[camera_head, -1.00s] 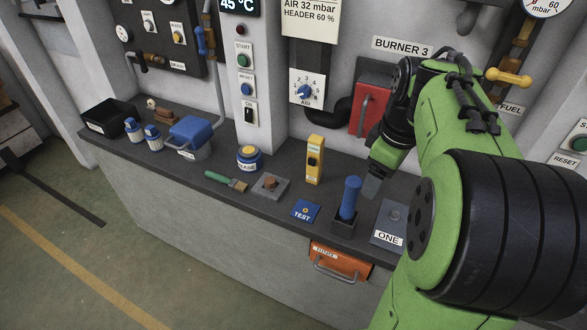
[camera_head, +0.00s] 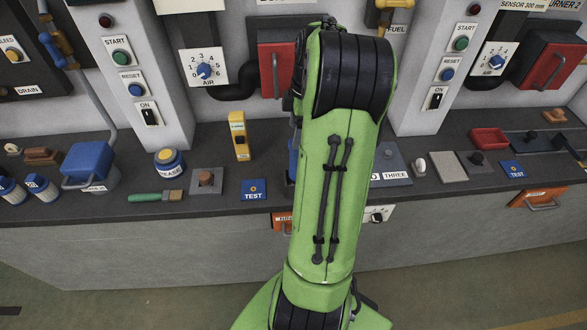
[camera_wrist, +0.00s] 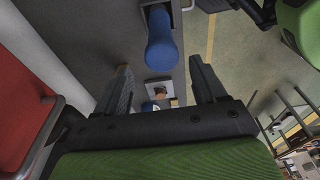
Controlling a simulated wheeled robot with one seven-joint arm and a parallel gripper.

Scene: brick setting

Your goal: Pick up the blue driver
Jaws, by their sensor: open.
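The blue driver (camera_wrist: 161,42) has a thick rounded handle and stands in a dark square holder (camera_wrist: 152,8), top centre in the wrist view. In the head view only a sliver of the driver (camera_head: 293,160) shows at the left edge of my arm. My gripper (camera_wrist: 158,66) is open and empty, its two dark fingers spread apart. In the wrist view the near end of the handle lies between the fingertips in the picture. Whether the fingers reach down around it I cannot tell. My gripper is hidden behind my arm in the head view.
On the dark bench stand a yellow box-shaped tool (camera_head: 239,137), a blue TEST card (camera_head: 254,190), a plate with a brown knob (camera_head: 206,180), a green-handled brush (camera_head: 158,197) and a blue jar (camera_head: 169,163). A red burner box (camera_head: 277,68) is on the wall behind.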

